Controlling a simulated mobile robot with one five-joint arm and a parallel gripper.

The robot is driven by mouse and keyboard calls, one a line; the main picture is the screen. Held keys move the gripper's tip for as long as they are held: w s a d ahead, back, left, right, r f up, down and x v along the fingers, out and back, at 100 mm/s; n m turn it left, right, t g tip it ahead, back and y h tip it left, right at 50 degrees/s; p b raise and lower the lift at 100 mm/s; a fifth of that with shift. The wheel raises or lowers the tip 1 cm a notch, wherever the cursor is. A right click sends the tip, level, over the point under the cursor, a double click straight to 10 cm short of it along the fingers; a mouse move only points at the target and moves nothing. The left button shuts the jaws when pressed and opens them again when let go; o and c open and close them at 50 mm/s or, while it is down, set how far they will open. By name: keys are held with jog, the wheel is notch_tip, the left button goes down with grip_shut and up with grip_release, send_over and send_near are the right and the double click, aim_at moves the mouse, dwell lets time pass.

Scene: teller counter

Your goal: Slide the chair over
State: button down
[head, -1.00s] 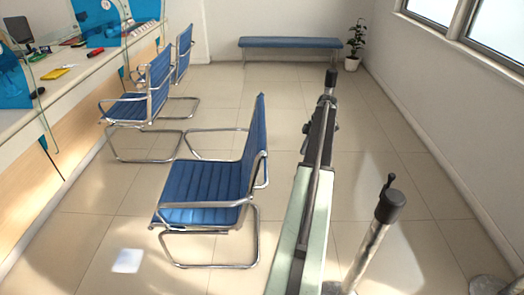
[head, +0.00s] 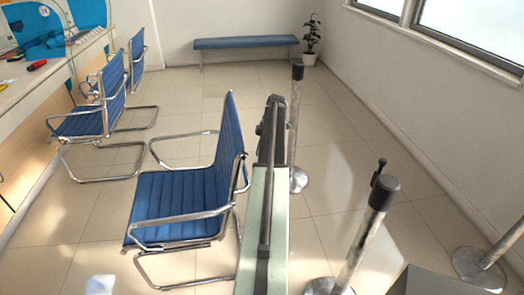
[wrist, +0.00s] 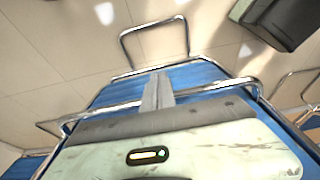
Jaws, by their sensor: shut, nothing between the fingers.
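The nearest blue chair (head: 180,195), with a ribbed seat and chrome frame, stands left of my arm in the head view. Its backrest (head: 229,140) is on the side toward my arm. My gripper (head: 273,108) is at the far end of the arm, just right of the backrest in the picture. In the wrist view my gripper (wrist: 157,90) is shut and empty, in front of the blue chair surface (wrist: 200,74) and its chrome tubing (wrist: 155,38). I cannot tell whether gripper or arm touches the chair.
Two more blue chairs (head: 98,115) stand along the teller counter (head: 35,85) at left. A stanchion (head: 296,130) stands beyond my arm and another (head: 360,235) to its right. A blue bench (head: 245,43) and potted plant (head: 310,45) are at the back wall. Floor between is open.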

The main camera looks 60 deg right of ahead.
jog(key=w+a+f+b, duration=0.2)
jog(key=w+a+f, duration=0.1)
jog(key=w, duration=0.1)
jog(key=shift+f, duration=0.4)
jog(key=shift+w, duration=0.1)
